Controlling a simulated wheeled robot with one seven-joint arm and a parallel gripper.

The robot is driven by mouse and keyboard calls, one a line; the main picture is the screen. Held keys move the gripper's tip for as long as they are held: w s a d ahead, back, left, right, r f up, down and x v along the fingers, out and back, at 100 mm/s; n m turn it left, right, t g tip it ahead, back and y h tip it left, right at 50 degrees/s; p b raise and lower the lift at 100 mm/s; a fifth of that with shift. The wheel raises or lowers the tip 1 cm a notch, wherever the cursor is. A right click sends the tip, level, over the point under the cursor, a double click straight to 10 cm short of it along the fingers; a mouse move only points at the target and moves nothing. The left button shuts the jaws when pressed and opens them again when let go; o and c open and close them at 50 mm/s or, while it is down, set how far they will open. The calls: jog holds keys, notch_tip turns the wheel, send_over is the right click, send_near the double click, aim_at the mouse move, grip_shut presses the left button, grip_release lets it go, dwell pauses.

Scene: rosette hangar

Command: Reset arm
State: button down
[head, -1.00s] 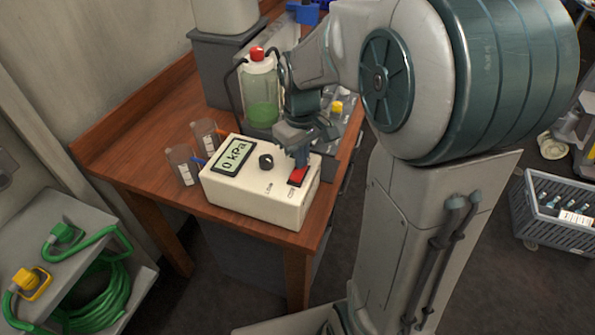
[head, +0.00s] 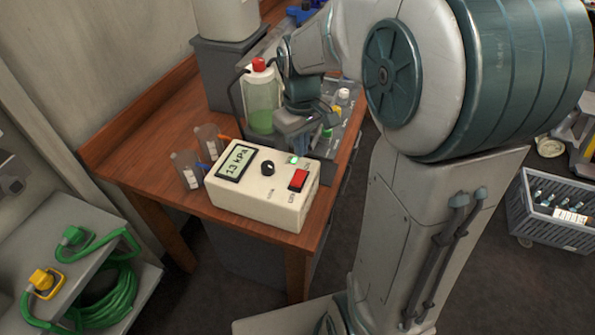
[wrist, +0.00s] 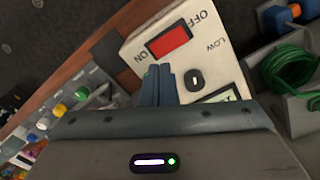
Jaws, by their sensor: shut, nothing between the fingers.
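My gripper (head: 300,124) is raised behind and above the cream pump box (head: 255,208), apart from it. In the wrist view, the two fingers (wrist: 158,84) are together and empty, beside the box as seen from above. The box has a red rocker switch (head: 299,180), also in the wrist view (wrist: 170,41) between the ON and OFF marks. It also has a black knob (head: 267,168), a lit green lamp (head: 293,159) and a display (head: 236,161) that seems to read 13 kPa.
A bottle of green liquid with a red cap (head: 261,100) stands close behind the box, near my gripper. Two clear cups (head: 186,169) stand left of it on the wooden table (head: 140,125). A grey tray of small bottles (head: 350,120) lies behind my gripper.

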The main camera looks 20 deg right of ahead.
jog(key=shift+r, duration=0.5)
jog(key=shift+s, duration=0.1)
jog(key=s+r+m+t, duration=0.3)
jog(key=s+m, duration=0.1)
jog(key=s, duration=1)
jog(key=shift+s+m, duration=0.15)
jog(key=shift+m, duration=0.25)
